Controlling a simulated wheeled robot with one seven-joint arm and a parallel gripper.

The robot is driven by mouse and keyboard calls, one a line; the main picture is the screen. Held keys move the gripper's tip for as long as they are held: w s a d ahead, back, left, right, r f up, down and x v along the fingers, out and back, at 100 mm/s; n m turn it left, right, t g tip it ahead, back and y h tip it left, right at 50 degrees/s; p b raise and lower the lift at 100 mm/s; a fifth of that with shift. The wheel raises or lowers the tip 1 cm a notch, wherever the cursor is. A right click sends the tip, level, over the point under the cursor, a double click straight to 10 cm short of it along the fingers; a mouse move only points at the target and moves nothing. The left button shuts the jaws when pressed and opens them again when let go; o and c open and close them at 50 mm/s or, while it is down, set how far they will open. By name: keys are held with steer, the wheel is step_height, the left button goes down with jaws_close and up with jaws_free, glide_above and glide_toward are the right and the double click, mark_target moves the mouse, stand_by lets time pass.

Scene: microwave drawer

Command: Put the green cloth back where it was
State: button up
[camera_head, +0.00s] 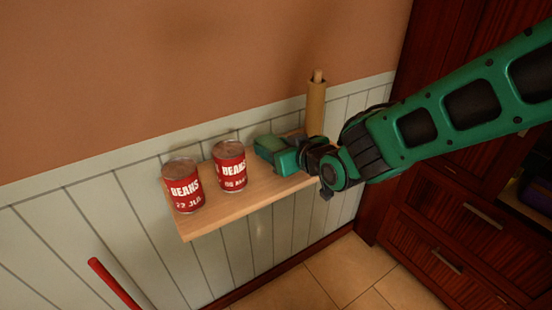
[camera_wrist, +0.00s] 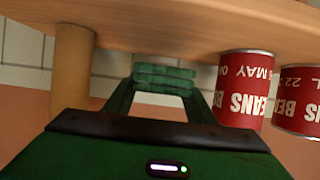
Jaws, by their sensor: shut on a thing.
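The green cloth (camera_wrist: 165,78) is a folded, layered bundle between the two fingers of my gripper (camera_wrist: 163,92) in the wrist view, which appears upside down. My gripper is shut on it. In the head view the cloth (camera_head: 268,146) shows at the tip of my gripper (camera_head: 280,154), over the wooden shelf (camera_head: 235,213) and right of the bean cans. Whether the cloth touches the shelf cannot be told.
Two red bean cans (camera_head: 230,167) (camera_head: 183,186) stand on the shelf's left part. A brown paper roll (camera_head: 316,100) stands upright at its right end, behind my gripper. Dark wooden drawers (camera_head: 450,235) are at the right. A red pole (camera_head: 113,282) is at lower left.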

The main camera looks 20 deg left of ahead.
steer(key=shift+s+f, duration=0.1)
steer(key=shift+f, duration=1.85)
steer(key=o, duration=0.9)
steer(key=shift+r, duration=0.1)
steer(key=shift+s+d+r, duration=0.2)
steer(key=shift+d, duration=0.05)
steer(key=v, duration=1.1)
steer(key=shift+s+d+f, duration=0.1)
steer(key=shift+d, duration=0.05)
